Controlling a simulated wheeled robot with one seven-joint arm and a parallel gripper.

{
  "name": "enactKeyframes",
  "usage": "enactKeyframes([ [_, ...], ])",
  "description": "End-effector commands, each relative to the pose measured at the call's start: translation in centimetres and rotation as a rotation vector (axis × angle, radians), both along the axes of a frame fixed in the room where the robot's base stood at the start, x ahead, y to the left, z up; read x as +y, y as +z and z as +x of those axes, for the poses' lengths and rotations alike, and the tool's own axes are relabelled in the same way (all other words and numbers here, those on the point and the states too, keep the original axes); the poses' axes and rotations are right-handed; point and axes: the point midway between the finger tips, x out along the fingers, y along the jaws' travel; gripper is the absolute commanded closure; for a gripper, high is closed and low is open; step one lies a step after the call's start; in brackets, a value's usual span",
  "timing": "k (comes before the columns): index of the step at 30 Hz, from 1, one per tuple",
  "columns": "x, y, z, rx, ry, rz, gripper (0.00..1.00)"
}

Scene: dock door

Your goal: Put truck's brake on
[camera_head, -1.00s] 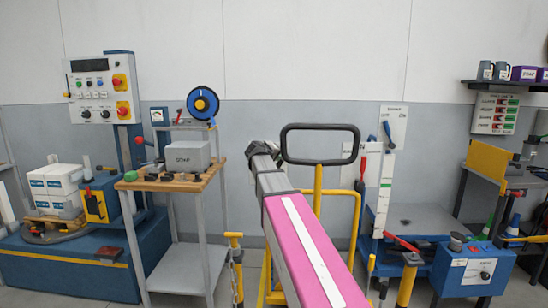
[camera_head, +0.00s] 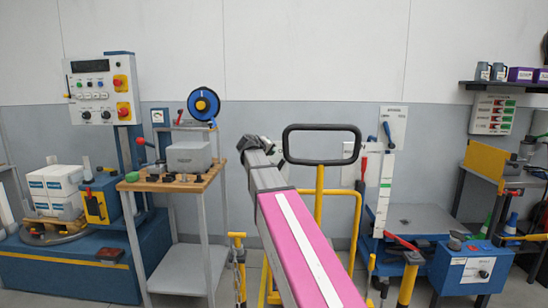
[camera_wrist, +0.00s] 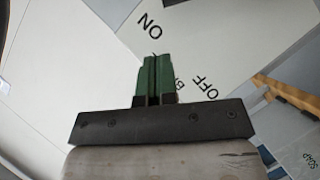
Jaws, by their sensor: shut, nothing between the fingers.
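My gripper (camera_wrist: 154,65) has green fingers, pressed together with nothing between them. In the wrist view it points at a white plate (camera_wrist: 215,50) lettered ON and OFF, with a partly covered word between them. The fingers overlap this plate in the picture; I cannot tell if they touch it. No brake lever shows clearly there; it may be hidden behind the fingers. In the head view the truck's yellow frame and black loop handle (camera_head: 287,143) stand just right of my arm's end. My fingers are not clear in that view.
A wooden-topped bench (camera_head: 170,185) with a grey box (camera_head: 188,156) stands left of my arm. A control panel (camera_head: 92,90) is farther left. A lever with a red grip (camera_head: 363,166) and a blue box (camera_head: 470,268) are to the right.

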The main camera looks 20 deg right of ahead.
Motion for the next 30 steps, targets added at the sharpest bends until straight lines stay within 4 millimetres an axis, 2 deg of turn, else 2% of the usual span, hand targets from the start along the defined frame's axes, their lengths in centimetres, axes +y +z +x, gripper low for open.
enactKeyframes([
  [1,0.7,0.4,-1.3,-0.002,0.001,-0.001,1.00],
  [3,1.8,1.0,-2.2,-0.002,0.001,-0.001,1.00],
  [12,4.8,2.7,-5.1,-0.002,0.001,-0.002,1.00],
  [18,5.4,3.0,-5.7,-0.001,0.000,-0.001,1.00],
  [30,5.4,3.1,-5.7,-0.001,0.000,-0.001,1.00],
])
